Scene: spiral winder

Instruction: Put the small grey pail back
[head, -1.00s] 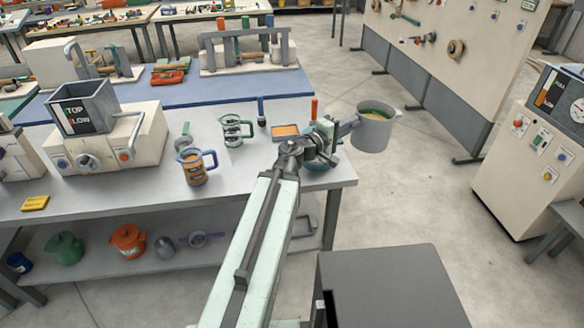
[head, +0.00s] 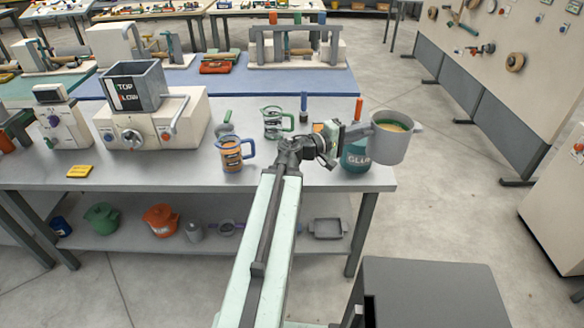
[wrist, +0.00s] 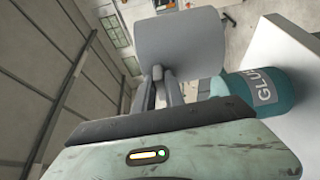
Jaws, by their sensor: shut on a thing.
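My gripper (head: 349,133) is shut on the handle of a small grey pail (head: 395,150). The pail is held upright, with something yellowish and a green band showing inside its rim. In the head view it appears at the right end of the grey workbench (head: 200,181), beside and slightly above a teal glue jar (head: 355,161). In the wrist view the gripper fingers (wrist: 167,88) close on the handle below the grey pail wall (wrist: 185,42), and the glue jar (wrist: 262,92) is to the right. I cannot tell the pail's height above the bench.
An orange mug (head: 232,155), a green-banded jug (head: 273,123) and an orange-topped post (head: 358,108) stand on the bench. A grey hopper machine (head: 150,115) is at left. The lower shelf (head: 270,240) holds several pots and a grey tray (head: 327,228). Open floor lies right of the bench.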

